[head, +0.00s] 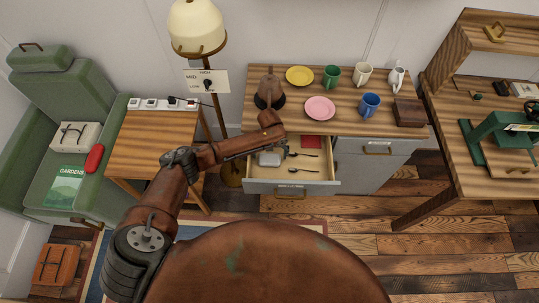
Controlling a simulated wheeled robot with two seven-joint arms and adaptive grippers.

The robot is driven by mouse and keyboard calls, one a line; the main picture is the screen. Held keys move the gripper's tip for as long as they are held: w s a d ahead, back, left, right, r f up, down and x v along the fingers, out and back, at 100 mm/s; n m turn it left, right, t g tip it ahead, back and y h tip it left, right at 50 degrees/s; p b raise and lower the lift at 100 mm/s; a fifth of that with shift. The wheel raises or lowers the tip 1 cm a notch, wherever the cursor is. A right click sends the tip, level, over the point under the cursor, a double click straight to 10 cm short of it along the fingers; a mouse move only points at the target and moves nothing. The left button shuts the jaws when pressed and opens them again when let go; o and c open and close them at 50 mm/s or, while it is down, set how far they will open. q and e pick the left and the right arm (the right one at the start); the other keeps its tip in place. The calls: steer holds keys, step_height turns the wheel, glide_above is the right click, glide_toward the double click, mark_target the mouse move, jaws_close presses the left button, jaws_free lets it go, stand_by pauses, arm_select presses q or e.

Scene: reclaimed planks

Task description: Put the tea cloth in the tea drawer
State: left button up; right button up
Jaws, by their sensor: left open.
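The drawer (262,187) under the counter is pulled open; the small label on its front is too small to read. A flat red piece (312,141), which looks like the folded tea cloth, lies at the back right inside the drawer. My left arm reaches in from the left, and my left gripper (284,149) is over the back of the open drawer, left of the red piece. It is open, with nothing seen held. A pale tin (269,158) and dark spoons (304,171) lie in the drawer. My right gripper is not in view.
On the counter (343,108) stand a brown kettle (269,92), yellow plate (299,75), pink plate (320,108), several mugs, a white jug (396,77) and a brown box (409,112). A lamp (197,27) stands left. A side table (150,145) and green armchair (62,95) are further left.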

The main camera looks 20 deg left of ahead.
mark_target(270, 156)
arm_select(q)
steer(key=shift+r, duration=0.1)
steer(key=shift+r, duration=0.4)
step_height(270, 156, up, 11)
steer(key=p, duration=0.2)
steer(key=shift+r, duration=0.2)
